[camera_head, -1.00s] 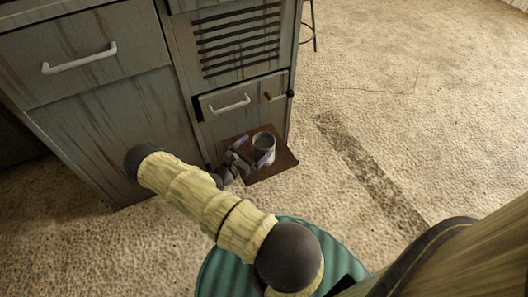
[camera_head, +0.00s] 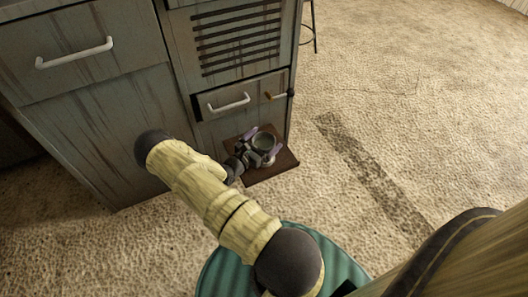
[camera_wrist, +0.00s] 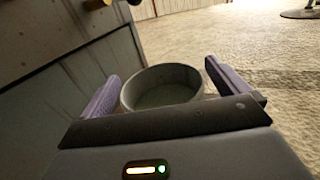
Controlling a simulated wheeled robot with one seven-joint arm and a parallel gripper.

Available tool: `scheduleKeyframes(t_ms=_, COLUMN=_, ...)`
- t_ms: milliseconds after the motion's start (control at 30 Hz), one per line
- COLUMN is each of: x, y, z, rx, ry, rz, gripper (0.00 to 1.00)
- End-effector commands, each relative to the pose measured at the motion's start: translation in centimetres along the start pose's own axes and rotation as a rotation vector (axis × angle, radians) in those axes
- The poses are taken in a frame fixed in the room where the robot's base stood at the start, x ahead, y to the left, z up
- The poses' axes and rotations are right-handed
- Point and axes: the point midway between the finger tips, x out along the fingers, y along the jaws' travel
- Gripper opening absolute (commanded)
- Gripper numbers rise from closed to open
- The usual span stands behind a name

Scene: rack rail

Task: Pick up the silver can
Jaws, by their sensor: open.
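The silver can (camera_head: 265,141) stands upright on a small brown board (camera_head: 281,163) low at the front of the cabinet. Its round open top (camera_wrist: 162,87) shows in the wrist view, and its lower body is hidden behind my gripper there. My gripper (camera_head: 264,144) is open, with one purple finger on each side of the can. In the wrist view the fingers of my gripper (camera_wrist: 162,86) flank the can. A narrow gap shows at the right finger; the left finger is very close, and I cannot tell whether it touches.
The grey wooden cabinet (camera_head: 110,125) stands directly behind and left of the can, with white handles (camera_head: 228,103) and a small knob on its front. Open carpet (camera_head: 420,110) lies to the right, with a dark strip (camera_head: 365,175) across it.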

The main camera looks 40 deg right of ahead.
Motion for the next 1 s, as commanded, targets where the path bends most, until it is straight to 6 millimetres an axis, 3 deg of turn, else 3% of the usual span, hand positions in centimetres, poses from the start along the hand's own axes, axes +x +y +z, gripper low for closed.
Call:
scheduleKeyframes(t_ms=67, x=0.0, y=0.0, z=0.0, rx=0.0, ry=0.0, rz=0.0, gripper=0.93)
scheduleKeyframes(t_ms=533, x=0.0, y=0.0, z=0.1, rx=0.001, ry=-0.003, rz=0.0, gripper=0.03)
scheduleKeyframes(t_ms=767, x=0.0, y=0.0, z=0.3, rx=0.001, ry=-0.003, rz=0.0, gripper=0.03)
scheduleKeyframes(t_ms=1000, x=0.0, y=0.1, z=3.0, rx=0.001, ry=-0.005, rz=0.001, gripper=0.03)
